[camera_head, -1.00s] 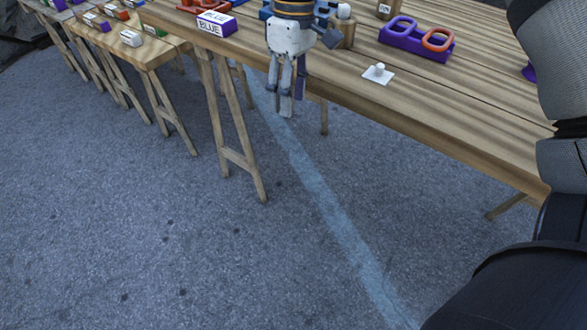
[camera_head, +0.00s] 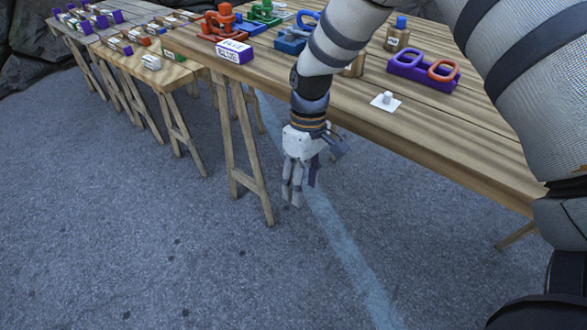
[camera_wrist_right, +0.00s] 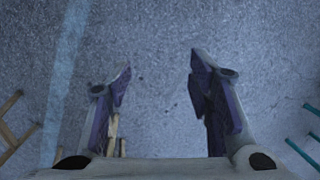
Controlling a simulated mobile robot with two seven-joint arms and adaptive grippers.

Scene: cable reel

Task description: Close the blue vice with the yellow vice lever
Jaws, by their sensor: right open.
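The blue vice (camera_head: 288,42) stands on the near wooden table, partly hidden behind my right arm. I cannot make out a yellow lever on it. My right gripper (camera_head: 297,198) hangs in front of the table's front edge, pointing down, below the tabletop and apart from the vice. In the right wrist view my right gripper (camera_wrist_right: 160,72) is open and empty, with only the grey floor between its fingers. My left gripper is not in view.
A red vice (camera_head: 217,22) and a green vice (camera_head: 264,13) stand near the blue one, behind a purple block lettered BLUE (camera_head: 234,53). A purple holder with rings (camera_head: 424,70) and a white plate with a knob (camera_head: 386,102) lie to the right. Floor is clear.

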